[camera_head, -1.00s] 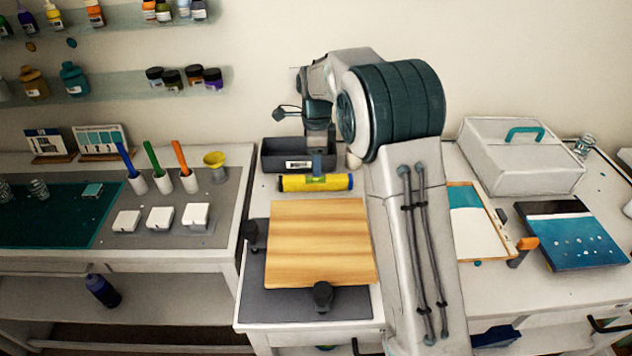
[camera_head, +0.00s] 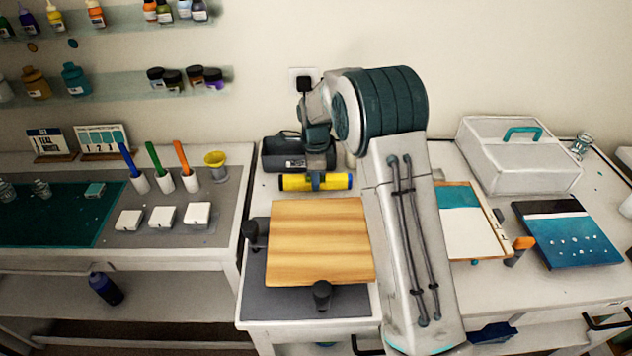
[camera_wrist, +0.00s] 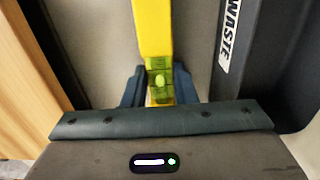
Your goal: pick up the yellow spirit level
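The yellow spirit level (camera_head: 294,182) lies on the white table, between the dark bin and the wooden board. It runs left to right in the camera_head view. My gripper (camera_head: 317,184) is down at its middle, pointing downward. In the camera_wrist view the yellow level (camera_wrist: 153,28) runs between the two fingers of my gripper (camera_wrist: 160,84), with its green vial between them. The fingers sit very close to both sides of it. I cannot tell whether they press on it.
The dark bin (camera_head: 280,152) labelled WASTE stands just behind the level. The wooden board (camera_head: 320,240) lies in front, with dark knobs at its left and front. A white case (camera_head: 520,160) and a blue panel (camera_head: 570,240) are to the right.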

